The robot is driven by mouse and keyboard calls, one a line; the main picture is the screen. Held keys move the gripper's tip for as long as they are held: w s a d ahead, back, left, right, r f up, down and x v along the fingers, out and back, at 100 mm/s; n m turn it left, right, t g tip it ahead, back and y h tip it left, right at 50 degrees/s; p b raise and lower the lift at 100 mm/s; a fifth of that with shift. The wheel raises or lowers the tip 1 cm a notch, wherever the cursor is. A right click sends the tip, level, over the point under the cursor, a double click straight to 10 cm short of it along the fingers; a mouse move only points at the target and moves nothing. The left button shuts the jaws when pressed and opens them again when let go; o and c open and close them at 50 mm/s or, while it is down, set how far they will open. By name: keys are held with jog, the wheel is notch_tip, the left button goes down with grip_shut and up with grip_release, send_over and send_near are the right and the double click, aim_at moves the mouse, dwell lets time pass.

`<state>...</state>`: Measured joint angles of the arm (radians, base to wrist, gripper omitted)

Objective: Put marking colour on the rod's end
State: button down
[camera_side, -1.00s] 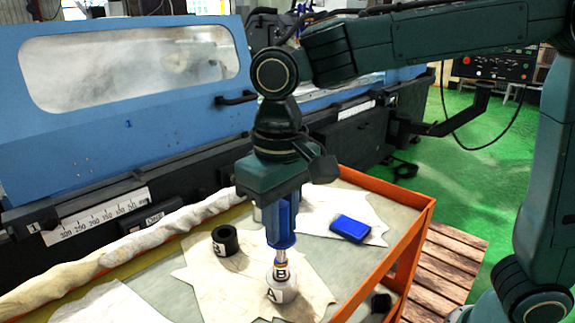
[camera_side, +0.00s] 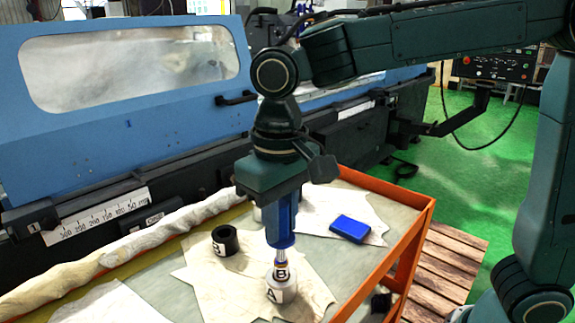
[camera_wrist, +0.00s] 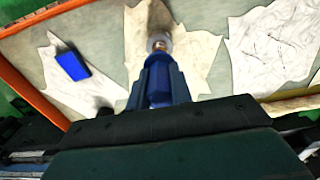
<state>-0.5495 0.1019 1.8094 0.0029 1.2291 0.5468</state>
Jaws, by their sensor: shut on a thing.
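My gripper (camera_side: 281,243), with blue fingers, points straight down over the bench and is shut on a slim metallic rod (camera_side: 281,264). The rod carries a label B and stands upright between the fingers and a white round piece labelled A (camera_side: 284,289). The rod's lower end meets the top of piece A; I cannot tell whether it rests on it or sits inside it. In the wrist view, my gripper (camera_wrist: 158,68) hides most of the rod, and piece A shows as a pale ring (camera_wrist: 158,38). A blue rectangular block or pad (camera_side: 349,228) lies to the right.
A black hollow cylinder with a label (camera_side: 226,240) stands left of my gripper. Crumpled pale sheets (camera_side: 215,277) cover parts of the bench. An orange rim (camera_side: 400,238) bounds the bench on the right. The blue grinder (camera_side: 120,110) stands behind, with a rolled cloth (camera_side: 110,258) along the bench's back-left edge.

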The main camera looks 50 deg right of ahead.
jog(key=shift+r, duration=0.15)
jog(key=shift+r, duration=2.9)
jog(key=shift+w+d, duration=0.1)
